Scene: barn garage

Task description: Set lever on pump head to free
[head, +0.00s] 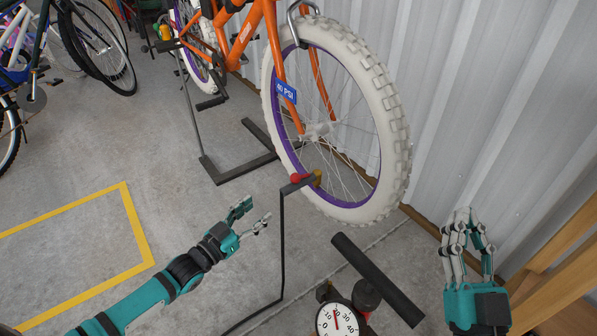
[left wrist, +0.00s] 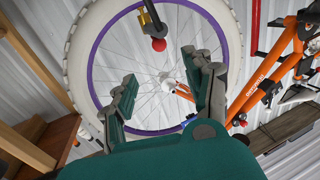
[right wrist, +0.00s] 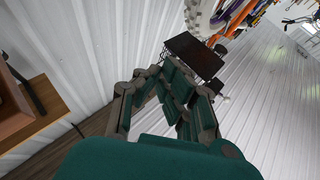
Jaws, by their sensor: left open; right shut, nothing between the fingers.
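The pump head (head: 317,178) is a small brass-coloured fitting at the lower rim of the white tyre (head: 385,100), with a black hose running down from it. Its lever carries a red ball knob (head: 298,178) on the left. In the left wrist view the brass fitting (left wrist: 147,20) and red knob (left wrist: 158,45) show at the top, beyond the fingers. My left gripper (head: 257,210) is open and empty, below and left of the knob, apart from it. My right gripper (head: 464,217) is shut and empty at the right, away from the pump head.
The floor pump's round gauge (head: 338,321) and black handle (head: 378,279) are at the bottom centre. The orange bike (head: 240,35) stands by a corrugated wall. Wooden furniture (head: 560,260) is near my right gripper.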

